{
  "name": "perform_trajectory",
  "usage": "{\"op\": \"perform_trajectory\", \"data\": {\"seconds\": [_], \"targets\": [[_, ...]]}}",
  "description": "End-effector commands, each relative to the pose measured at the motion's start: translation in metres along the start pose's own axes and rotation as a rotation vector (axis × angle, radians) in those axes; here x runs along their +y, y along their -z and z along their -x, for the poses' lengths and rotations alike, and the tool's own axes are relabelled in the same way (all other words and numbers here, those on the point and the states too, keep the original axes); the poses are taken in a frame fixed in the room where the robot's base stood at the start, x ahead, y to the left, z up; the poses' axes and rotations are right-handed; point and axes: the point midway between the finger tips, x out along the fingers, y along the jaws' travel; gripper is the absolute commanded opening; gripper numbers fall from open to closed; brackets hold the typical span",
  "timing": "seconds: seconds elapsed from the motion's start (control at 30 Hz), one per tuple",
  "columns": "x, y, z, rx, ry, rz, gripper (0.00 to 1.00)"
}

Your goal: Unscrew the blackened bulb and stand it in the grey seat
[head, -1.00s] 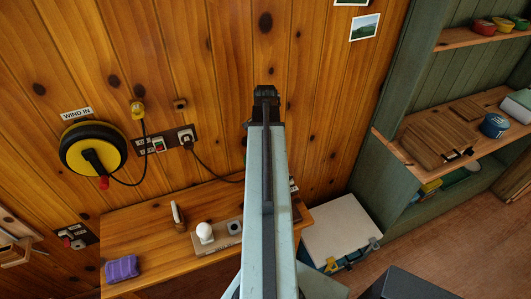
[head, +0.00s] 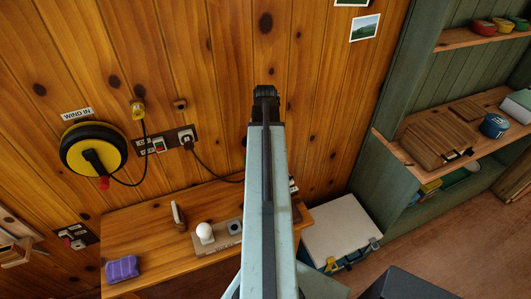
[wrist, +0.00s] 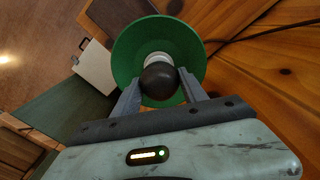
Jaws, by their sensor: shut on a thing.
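The blackened bulb (wrist: 159,80) is dark and round in the wrist view, with a white collar (wrist: 158,57) behind it inside a green lampshade (wrist: 124,57). My gripper (wrist: 160,84) is shut on the bulb, one finger on each side. Whether the bulb is still threaded in the collar cannot be told. In the head view my gripper (head: 265,92) shows only from behind, and my arm hides the bulb and lamp. The grey seat (head: 235,227) is on a block on the wooden bench, left of my arm, beside a white bulb (head: 205,233).
The bench (head: 150,240) also holds a purple cloth-like item (head: 121,269) and a small upright object (head: 178,214). A yellow and black cable reel (head: 93,149) and sockets (head: 165,141) are on the wall. A white-topped box (head: 342,229) stands right of the bench, by green shelves.

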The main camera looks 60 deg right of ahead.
Motion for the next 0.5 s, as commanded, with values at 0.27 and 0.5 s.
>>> {"op": "perform_trajectory", "data": {"seconds": [0.27,0.5], "targets": [[0.0012,0.0001,0.0061,0.000,-0.001,-0.003,0.40],[0.0014,0.0001,0.0101,0.000,-0.001,-0.003,0.40]]}}
